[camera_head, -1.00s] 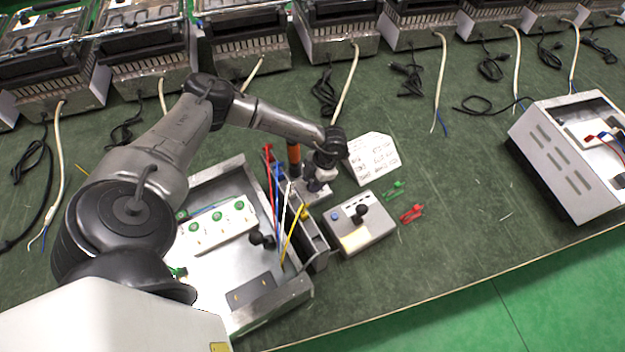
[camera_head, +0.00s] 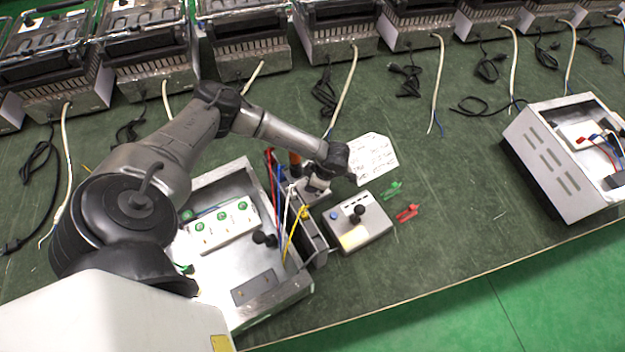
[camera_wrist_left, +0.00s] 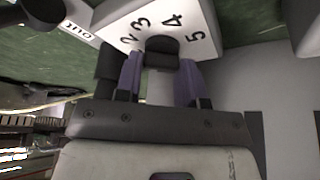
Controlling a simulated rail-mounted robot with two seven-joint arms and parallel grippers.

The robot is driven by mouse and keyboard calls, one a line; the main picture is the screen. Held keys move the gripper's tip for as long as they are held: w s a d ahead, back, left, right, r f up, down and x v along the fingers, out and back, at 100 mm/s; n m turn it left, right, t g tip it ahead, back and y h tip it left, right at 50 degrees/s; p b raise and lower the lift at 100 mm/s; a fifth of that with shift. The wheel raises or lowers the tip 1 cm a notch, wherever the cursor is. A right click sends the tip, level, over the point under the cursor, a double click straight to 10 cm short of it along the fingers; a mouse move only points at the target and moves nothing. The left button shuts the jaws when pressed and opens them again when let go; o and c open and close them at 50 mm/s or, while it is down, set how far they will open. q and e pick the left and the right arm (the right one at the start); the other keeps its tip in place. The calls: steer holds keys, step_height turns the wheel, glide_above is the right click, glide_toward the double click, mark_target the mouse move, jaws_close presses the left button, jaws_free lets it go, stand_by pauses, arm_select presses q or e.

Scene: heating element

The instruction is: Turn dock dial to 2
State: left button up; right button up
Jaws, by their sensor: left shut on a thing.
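The dock dial is a dark knob (camera_wrist_left: 162,48) on a white face (camera_wrist_left: 195,22) in the left wrist view. The printed numbers 2, 3, 4 and 5 show around the knob. My left gripper (camera_wrist_left: 160,80), with purple finger pads, is shut on the dial knob, one finger on each side. The dial's pointer mark cannot be made out. In the head view, my left gripper (camera_head: 314,186) reaches down beside the open metal chassis, and my wrist hides the dial. My right gripper is in neither current view.
An open metal chassis (camera_head: 262,292) with wires stands left of a grey control box (camera_head: 362,236) with a black knob. A white card (camera_head: 374,158) and green (camera_head: 392,190) and red (camera_head: 407,213) clips lie nearby. Another grey housing (camera_head: 560,165) stands at the right.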

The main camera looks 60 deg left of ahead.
arm_select(q)
steer(key=shift+m, duration=0.3)
stand_by(0.4)
steer(key=o, duration=0.9)
steer(key=shift+o, duration=0.2)
steer(key=shift+w+d+r, duration=0.15)
steer(key=shift+d+r, duration=0.05)
steer(key=shift+r, duration=0.3)
steer(key=p+v, duration=0.3)
steer(key=v, duration=0.9)
steer(key=shift+d+r, duration=0.15)
steer(key=shift+r, duration=0.2)
